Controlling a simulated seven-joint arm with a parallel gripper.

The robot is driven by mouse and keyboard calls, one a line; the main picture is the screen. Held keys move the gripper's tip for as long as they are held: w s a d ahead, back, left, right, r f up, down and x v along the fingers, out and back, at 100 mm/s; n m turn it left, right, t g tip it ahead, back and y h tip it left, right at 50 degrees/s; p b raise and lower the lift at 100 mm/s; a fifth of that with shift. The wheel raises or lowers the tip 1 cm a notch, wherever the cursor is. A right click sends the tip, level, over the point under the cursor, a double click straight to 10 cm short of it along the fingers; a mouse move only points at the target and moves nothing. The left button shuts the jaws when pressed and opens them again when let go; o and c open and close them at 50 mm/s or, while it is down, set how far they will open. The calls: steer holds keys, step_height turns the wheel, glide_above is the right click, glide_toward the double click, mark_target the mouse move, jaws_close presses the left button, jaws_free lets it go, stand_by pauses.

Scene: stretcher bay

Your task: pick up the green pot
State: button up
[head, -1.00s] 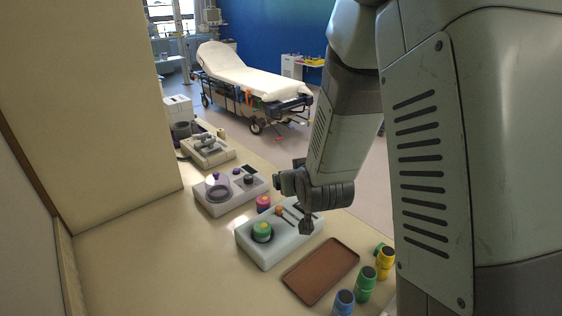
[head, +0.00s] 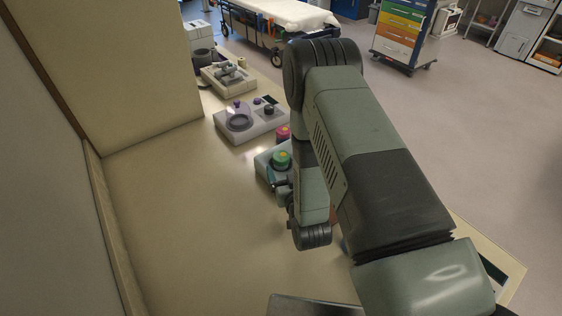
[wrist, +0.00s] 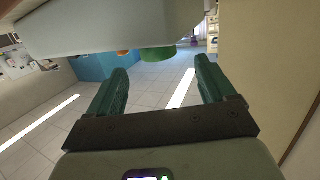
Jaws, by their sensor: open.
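My arm hides the right part of that unit. My gripper (head: 275,180) is at the near side of the pot, with one teal finger showing and the rest partly hidden.
A pink pot (head: 283,132) stands just behind the unit. The counter (head: 180,220) is clear at left, bounded by a wall.

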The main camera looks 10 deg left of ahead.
steer(key=shift+x, duration=3.5)
steer(key=shift+d, duration=0.1)
steer(key=c, duration=1.2)
steer(key=shift+o, duration=0.2)
step_height(320, 180, up, 10)
steer(key=shift+r, duration=0.1)
steer(key=s+d+r+m+t+h, duration=0.15)
steer(key=d+r+m+h, duration=0.4)
steer(key=d+r, duration=1.6)
steer(key=n+g+y, duration=0.2)
steer(key=n+y, duration=0.4)
glide_above(282, 159)
steer(key=w, duration=0.1)
steer(key=shift+m+t+h, duration=0.25)
steer(key=f, duration=2.1)
steer(key=shift+w+a+f, duration=0.1)
steer(key=shift+a+f, duration=0.15)
steer(key=shift+f, duration=0.05)
